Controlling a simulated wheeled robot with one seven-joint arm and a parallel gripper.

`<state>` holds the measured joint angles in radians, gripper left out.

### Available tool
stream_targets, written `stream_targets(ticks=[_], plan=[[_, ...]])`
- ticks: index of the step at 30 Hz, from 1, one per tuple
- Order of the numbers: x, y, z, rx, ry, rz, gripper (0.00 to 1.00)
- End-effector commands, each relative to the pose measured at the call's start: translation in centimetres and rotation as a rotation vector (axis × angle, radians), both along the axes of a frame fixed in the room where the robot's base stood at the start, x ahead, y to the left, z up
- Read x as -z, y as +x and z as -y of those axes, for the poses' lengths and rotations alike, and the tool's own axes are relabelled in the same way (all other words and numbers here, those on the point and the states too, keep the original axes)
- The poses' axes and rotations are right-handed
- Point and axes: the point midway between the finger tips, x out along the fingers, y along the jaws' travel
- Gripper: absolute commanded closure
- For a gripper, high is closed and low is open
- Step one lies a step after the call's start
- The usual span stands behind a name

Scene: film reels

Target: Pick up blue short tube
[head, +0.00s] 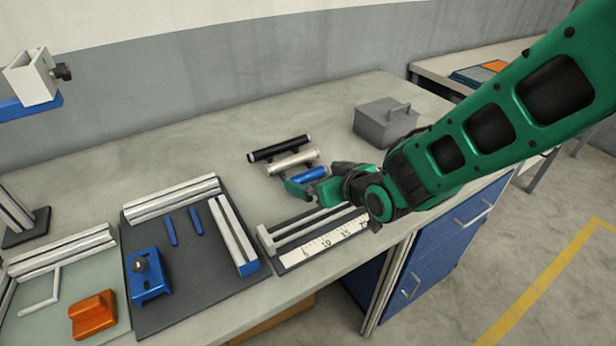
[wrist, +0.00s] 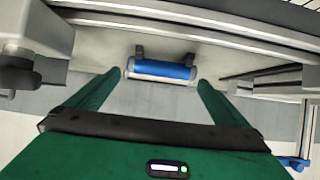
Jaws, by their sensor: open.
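The blue short tube (head: 311,174) lies on the worktop, nearest my gripper in a row of tubes. In the wrist view the blue tube (wrist: 162,70) lies crosswise just ahead of the fingertips, between two small dark supports, with silvery ends. My green gripper (head: 305,187) is open and empty, low beside the tube on its near side. In the wrist view its two fingers (wrist: 160,82) are spread to either side of the tube. I cannot tell whether they touch it.
A black tube (head: 279,148) and a silver tube (head: 292,162) lie behind the blue one. A grey lidded box (head: 385,122) stands to the right at the back. A ruler fixture (head: 325,243) lies in front. A dark mat (head: 200,290) with rails and a blue clamp is at left.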

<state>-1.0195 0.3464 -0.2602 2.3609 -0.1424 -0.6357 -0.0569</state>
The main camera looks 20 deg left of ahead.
Motion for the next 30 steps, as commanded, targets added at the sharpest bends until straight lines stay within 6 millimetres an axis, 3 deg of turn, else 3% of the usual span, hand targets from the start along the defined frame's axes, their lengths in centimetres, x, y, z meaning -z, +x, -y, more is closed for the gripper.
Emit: stream_targets(ticks=[6, 16, 20, 30], plan=[[1.3, 1.4, -1.9, -0.002, -0.002, 0.0, 0.0], [1.5, 1.8, -2.2, 0.0, -0.001, 0.001, 0.0], [1.5, 1.7, -2.2, 0.0, -0.001, 0.001, 0.29], [1.3, 1.8, -2.2, -0.001, 0.001, 0.001, 0.31]])
